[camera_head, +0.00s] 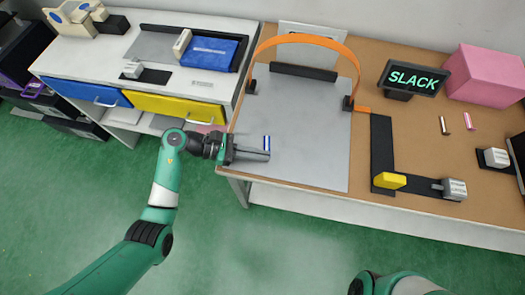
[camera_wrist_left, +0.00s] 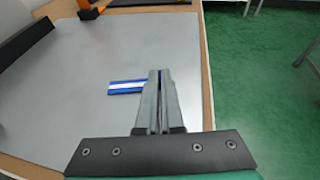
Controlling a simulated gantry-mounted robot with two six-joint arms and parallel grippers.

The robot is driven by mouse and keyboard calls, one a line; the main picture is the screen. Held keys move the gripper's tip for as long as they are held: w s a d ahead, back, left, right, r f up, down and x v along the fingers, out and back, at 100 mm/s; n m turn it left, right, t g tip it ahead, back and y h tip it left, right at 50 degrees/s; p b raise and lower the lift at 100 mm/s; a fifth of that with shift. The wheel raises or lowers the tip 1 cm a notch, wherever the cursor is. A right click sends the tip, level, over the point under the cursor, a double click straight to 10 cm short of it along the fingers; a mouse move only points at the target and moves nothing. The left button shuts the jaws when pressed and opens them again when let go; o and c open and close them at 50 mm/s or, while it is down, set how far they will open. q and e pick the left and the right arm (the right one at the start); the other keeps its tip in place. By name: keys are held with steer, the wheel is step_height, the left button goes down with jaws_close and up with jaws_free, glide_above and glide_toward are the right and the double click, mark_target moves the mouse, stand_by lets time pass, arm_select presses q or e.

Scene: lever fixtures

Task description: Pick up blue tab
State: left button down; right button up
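The blue tab (camera_head: 267,143), a small blue and white strip, lies on the grey plate of the right table, near its left front. My left gripper (camera_head: 268,155) is low over the plate, its fingertips close beside the near end of the tab. In the left wrist view the tab (camera_wrist_left: 127,87) reaches out to the left of the fingers (camera_wrist_left: 161,78). The fingers are close together with a thin gap, where a little blue shows. The tab's right end is hidden by them; I cannot tell whether it is gripped. My right gripper is out of view.
An orange arch (camera_head: 318,39) stands over the back of the grey plate (camera_head: 310,165). A black L-shaped track with a yellow block (camera_head: 389,180) lies to its right. A SLACK sign (camera_head: 413,78) and pink box (camera_head: 486,76) stand behind. The plate's middle is clear.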

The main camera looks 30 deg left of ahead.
arm_select(q)
steer(key=shift+r, duration=0.55)
steer(key=s+d+r+p, duration=0.8)
steer(key=s+d+r, duration=0.1)
steer(key=s+r, duration=0.1)
steer(key=shift+s+r, duration=0.35)
steer(key=shift+r, duration=0.5)
steer(key=shift+a, duration=0.1)
steer(key=w+a+n+t+y, duration=0.3)
steer(key=a+n+t+y, duration=0.15)
steer(key=a, duration=0.35)
steer(key=w+a+n+t+y, duration=0.3)
steer(key=a+n+y, duration=0.15)
steer(key=a, duration=0.25)
steer(key=s+r+p, duration=0.1)
steer(key=r+p, duration=1.7)
steer(key=s+r+p, duration=0.2)
steer(key=r+p, duration=1.6)
steer(key=p, duration=0.1)
steer(key=shift+s+a+n, duration=0.2)
steer(key=shift+s+n, duration=0.1)
